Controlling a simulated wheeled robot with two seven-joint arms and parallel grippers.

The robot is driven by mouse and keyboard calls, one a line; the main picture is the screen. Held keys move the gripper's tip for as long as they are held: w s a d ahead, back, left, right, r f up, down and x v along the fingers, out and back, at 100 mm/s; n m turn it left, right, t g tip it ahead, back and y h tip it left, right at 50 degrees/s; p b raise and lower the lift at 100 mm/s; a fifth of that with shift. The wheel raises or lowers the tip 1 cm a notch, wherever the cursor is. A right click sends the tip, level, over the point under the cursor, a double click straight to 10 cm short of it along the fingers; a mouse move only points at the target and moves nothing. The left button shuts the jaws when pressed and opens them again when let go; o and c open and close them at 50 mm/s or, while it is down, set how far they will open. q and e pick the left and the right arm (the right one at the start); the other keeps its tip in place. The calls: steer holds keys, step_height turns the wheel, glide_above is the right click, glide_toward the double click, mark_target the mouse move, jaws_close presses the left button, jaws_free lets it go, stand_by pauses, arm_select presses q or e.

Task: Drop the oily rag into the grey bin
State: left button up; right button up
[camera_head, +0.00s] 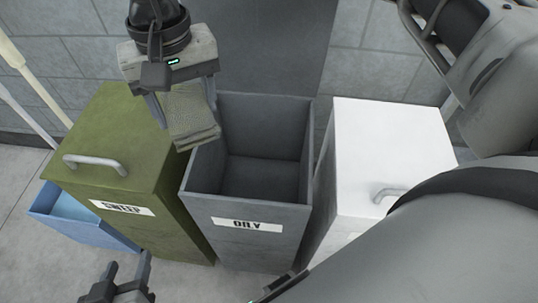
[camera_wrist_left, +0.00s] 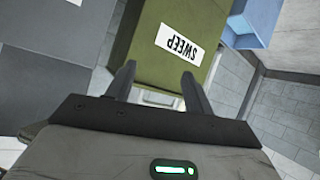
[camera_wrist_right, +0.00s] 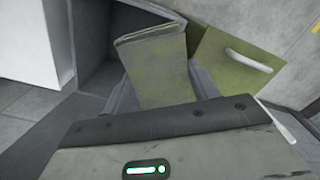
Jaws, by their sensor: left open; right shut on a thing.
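The oily rag (camera_head: 190,118) is a folded olive-grey cloth, held by my right gripper (camera_head: 185,95) and hanging at the grey bin's left rim, beside the green bin. In the right wrist view the rag (camera_wrist_right: 160,70) sits between the fingers. The grey bin (camera_head: 250,256) is open-topped and looks empty inside, with an upside-down label that seems to read OILY. It also shows behind the rag in the right wrist view (camera_wrist_right: 90,55). My left gripper (camera_head: 122,280) is open and empty, low in front of the green bin; its fingers also show in the left wrist view (camera_wrist_left: 157,85).
A green bin (camera_head: 110,130) labelled SWEEP, with a closed handled lid, stands left of the grey bin. A white bin (camera_head: 385,140) with a handle stands right. A blue open container (camera_head: 80,225) is at far left. Pale poles (camera_head: 35,80) lean by the wall.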

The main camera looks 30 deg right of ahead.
steer(key=w+d+f+m+p, duration=0.2)
steer(key=d+m+p, duration=0.3)
steer(key=d+m, duration=0.2)
steer(key=w+d+f+m+p, duration=0.1)
steer(key=d+f+m+p, duration=0.25)
steer(key=d+m, duration=0.3)
steer(key=shift+m, duration=0.65)
step_height(320, 180, down, 6)
steer(key=b, duration=0.3)
steer(key=shift+w+d+r, duration=0.1)
steer(key=shift+d+r, duration=0.05)
steer(key=shift+r, duration=0.05)
steer(key=o, duration=1.1)
steer(key=shift+c, duration=0.2)
arm_select(q)
steer(key=shift+a+r+m+g+y, duration=0.15)
steer(key=shift+r+g, duration=0.1)
steer(key=shift+r, duration=0.3)
steer(key=shift+a+r+m+g+y, duration=0.15)
steer(key=shift+r+g, duration=0.1)
steer(key=shift+r, duration=0.25)
steer(key=shift+f, duration=0.1)
arm_select(e)
steer(key=shift+r, duration=0.15)
